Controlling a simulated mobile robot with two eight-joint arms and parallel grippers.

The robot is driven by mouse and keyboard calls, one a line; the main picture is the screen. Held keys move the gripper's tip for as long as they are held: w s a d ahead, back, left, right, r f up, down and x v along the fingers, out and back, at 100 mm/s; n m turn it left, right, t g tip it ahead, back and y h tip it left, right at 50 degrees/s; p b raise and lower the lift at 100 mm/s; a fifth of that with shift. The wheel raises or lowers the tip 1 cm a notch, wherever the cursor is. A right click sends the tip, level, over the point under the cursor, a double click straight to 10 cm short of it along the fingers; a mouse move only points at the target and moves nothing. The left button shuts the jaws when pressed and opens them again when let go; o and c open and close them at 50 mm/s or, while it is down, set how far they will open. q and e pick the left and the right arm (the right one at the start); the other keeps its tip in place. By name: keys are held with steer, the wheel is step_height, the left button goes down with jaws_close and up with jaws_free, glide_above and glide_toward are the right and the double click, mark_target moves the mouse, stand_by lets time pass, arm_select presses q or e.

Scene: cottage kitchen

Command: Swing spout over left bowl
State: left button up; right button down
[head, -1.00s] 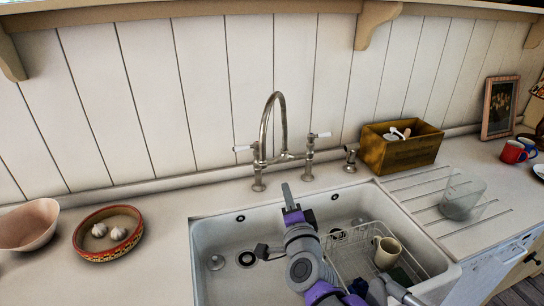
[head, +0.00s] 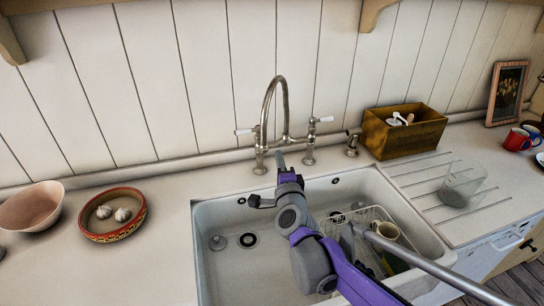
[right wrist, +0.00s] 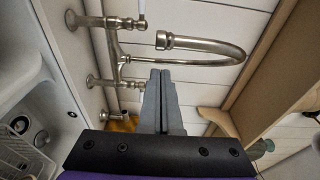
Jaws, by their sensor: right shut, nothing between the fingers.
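The steel spout (head: 268,104) is a tall arch on the bridge tap behind the sink. Its outlet end hangs near the front left of the tap body, toward the left half of the sink. In the right wrist view the spout (right wrist: 205,58) curves above the fingertips, its outlet at the left end. My right gripper (head: 280,161) is shut and empty, just in front of the tap and below the bridge; I see no contact with the spout. My right arm hides the sink's middle. My left gripper is out of view.
Two white-tipped tap handles (head: 247,131) flank the spout. A wire rack (head: 345,222) with a cream mug (head: 388,231) stands in the sink's right side. A wooden box (head: 404,134) stands behind right. A garlic dish (head: 112,235) sits on the left counter.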

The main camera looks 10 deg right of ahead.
steer(key=shift+w+a+f, duration=0.1)
steer(key=shift+w+a, duration=0.7)
steer(key=shift+w, duration=0.1)
